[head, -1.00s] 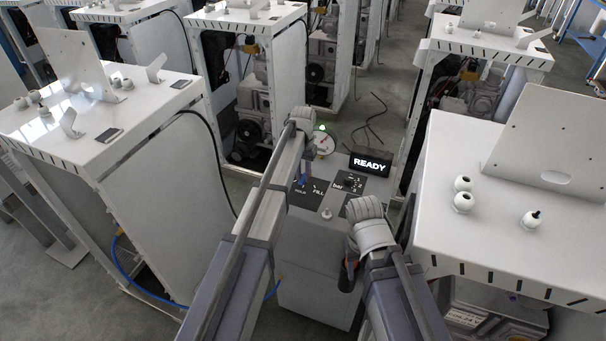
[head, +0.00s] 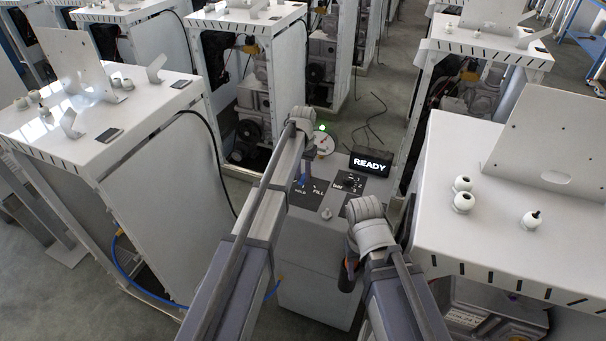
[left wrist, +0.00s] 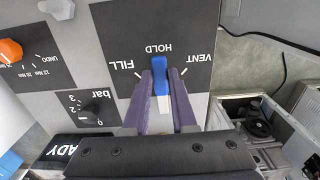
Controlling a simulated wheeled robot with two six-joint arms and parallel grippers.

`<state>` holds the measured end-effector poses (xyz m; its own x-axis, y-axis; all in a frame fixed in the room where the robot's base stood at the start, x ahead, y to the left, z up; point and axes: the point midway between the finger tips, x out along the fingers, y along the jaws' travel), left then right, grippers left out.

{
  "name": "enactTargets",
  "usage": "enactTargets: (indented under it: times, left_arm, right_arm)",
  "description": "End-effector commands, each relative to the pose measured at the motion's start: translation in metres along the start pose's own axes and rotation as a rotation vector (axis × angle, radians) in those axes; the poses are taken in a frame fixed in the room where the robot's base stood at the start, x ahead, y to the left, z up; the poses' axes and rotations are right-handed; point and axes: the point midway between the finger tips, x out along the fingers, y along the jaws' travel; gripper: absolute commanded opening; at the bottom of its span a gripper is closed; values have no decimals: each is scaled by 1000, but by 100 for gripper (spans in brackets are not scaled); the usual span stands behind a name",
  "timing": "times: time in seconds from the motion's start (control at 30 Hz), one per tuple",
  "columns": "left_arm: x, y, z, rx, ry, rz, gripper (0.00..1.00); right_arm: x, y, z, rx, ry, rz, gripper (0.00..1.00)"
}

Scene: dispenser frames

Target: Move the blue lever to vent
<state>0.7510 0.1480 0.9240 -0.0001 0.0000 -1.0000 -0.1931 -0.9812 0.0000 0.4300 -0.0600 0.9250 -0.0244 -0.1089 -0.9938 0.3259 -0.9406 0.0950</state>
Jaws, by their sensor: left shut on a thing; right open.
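The blue lever (left wrist: 160,78) sits on a dark panel (left wrist: 120,40) marked FILL, HOLD and VENT. Its blue tip points toward HOLD, between FILL on the left and VENT on the right in the left wrist view. My left gripper (left wrist: 160,82) has its two purple fingers closed on either side of the lever. In the head view my left gripper (head: 303,172) is over the panel and hides much of the lever. My right gripper (head: 348,275) is open in front of the dispenser's front face, below its top, with its fingertips partly hidden.
A READY display (head: 371,165), a bar dial (head: 350,182) and a gauge (head: 322,144) with a green light above it stand on the dispenser top. An orange knob (left wrist: 10,50) shows in the left wrist view. White cabinets (head: 440,190) stand close on both sides.

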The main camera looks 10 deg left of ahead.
Motion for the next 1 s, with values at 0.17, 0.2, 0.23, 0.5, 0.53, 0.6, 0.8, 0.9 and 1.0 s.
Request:
enactTargets:
  times: [0.17, 0.2, 0.23, 0.5, 0.53, 0.6, 0.8, 0.9, 1.0]
  left_arm:
    - [0, -3, 0, 36, 0, 0, 0]
    - [0, -4, 0, 52, 0, 0, 0]
    - [0, -5, 0, 67, 0, 0, 0]
    - [0, -16, -3, 266, 0, 0, 0]
    - [0, -18, -3, 291, 0, 0, 0]
    - [0, -21, -4, 348, 0, 0, 0]
    - [0, -30, -8, 497, 0, 0, 0]
    - [0, -33, -10, 560, 0, 0, 0]
    - [0, -35, -12, 611, 0, 0, 0]
  right_arm:
    - [0, 0, 0, 0, 0, 0, 50]
    - [0, 0, 0, 0, 0, 0, 50]
    - [0, 0, 0, 0, 0, 0, 50]
    - [0, 0, 0, 0, 0, 0, 50]
    - [0, 0, 0, 0, 0, 0, 50]
    - [0, 0, 0, 0, 0, 0, 50]
    - [0, 0, 0, 0, 0, 0, 50]
    - [0, 0, 0, 0, 0, 0, 50]
    - [0, 0, 0, 0, 0, 0, 50]
